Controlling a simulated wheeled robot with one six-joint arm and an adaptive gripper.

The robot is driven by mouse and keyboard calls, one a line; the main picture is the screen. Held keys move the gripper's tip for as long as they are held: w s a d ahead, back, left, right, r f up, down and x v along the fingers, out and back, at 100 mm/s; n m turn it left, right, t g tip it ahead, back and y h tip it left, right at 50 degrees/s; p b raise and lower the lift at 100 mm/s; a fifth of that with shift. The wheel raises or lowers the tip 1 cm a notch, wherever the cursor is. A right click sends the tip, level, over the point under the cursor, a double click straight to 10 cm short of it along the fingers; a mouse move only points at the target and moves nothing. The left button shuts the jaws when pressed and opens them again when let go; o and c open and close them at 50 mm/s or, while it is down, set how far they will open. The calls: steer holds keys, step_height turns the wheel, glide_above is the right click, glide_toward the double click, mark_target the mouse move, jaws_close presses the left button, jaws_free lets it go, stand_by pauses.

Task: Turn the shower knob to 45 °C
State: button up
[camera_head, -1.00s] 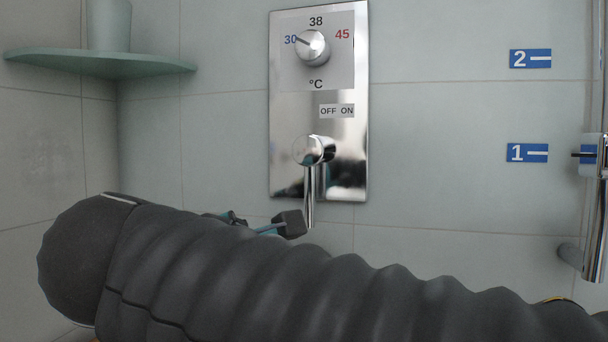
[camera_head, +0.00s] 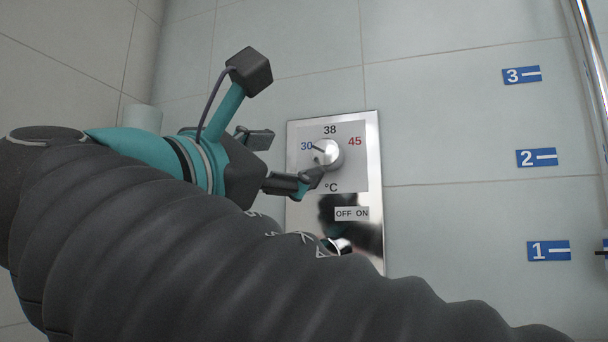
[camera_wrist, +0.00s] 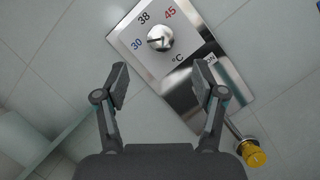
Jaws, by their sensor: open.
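The shower knob (camera_head: 328,153) is a round chrome dial with a dark pointer mark, on a chrome panel (camera_head: 300,215) on the tiled wall. The scale around it reads 30 in blue, 38 in black and 45 in red; the mark points towards 30. The knob also shows in the wrist view (camera_wrist: 160,38), ahead of the fingertips. My gripper (camera_head: 288,158) is open and empty, just left of the knob in the head view. In the wrist view my gripper (camera_wrist: 160,80) has its fingers spread, with the knob beyond the gap. Contact cannot be told.
Below the dial is an OFF/ON label (camera_head: 352,213), with a lever (camera_head: 340,245) mostly hidden by my arm. Blue number signs (camera_head: 538,158) and a chrome rail (camera_head: 590,50) are at right. A yellow object (camera_wrist: 252,153) shows low right in the wrist view.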

mark_target(324, 151)
steer(key=x, duration=0.9)
steer(key=shift+w+d+r+p, duration=0.1)
steer(key=shift+w+p, duration=0.05)
steer(key=shift+p, duration=0.15)
steer(key=c, duration=1.1)
